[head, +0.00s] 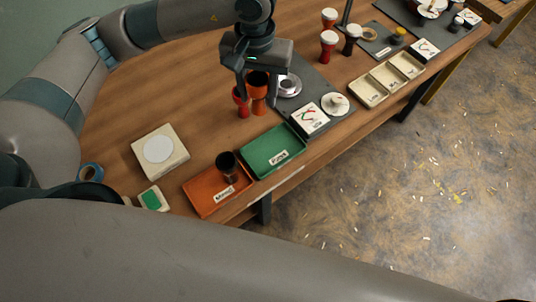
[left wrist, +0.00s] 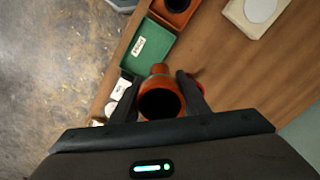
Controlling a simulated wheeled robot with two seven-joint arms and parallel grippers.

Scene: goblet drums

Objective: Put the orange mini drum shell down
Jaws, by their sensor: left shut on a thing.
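The orange mini drum shell (head: 259,103) is a small goblet shape with a dark open mouth. My left gripper (head: 257,92) is shut on it from above, with a finger on either side. In the left wrist view the shell (left wrist: 160,79) stands between the two fingers (left wrist: 160,93), its dark mouth facing the camera. It looks upright, beside the dark mat's left edge. I cannot tell whether its foot touches the table. A red drum shell (head: 241,104) is close on its left. My right gripper is out of view.
A green tray (head: 288,165) and an orange tray (head: 201,206) holding a dark shell (head: 227,165) lie along the front edge. A white scale-like box (head: 175,139) is at left. The dark mat (head: 318,86) carries round parts and a card. Bare wood lies left of the shells.

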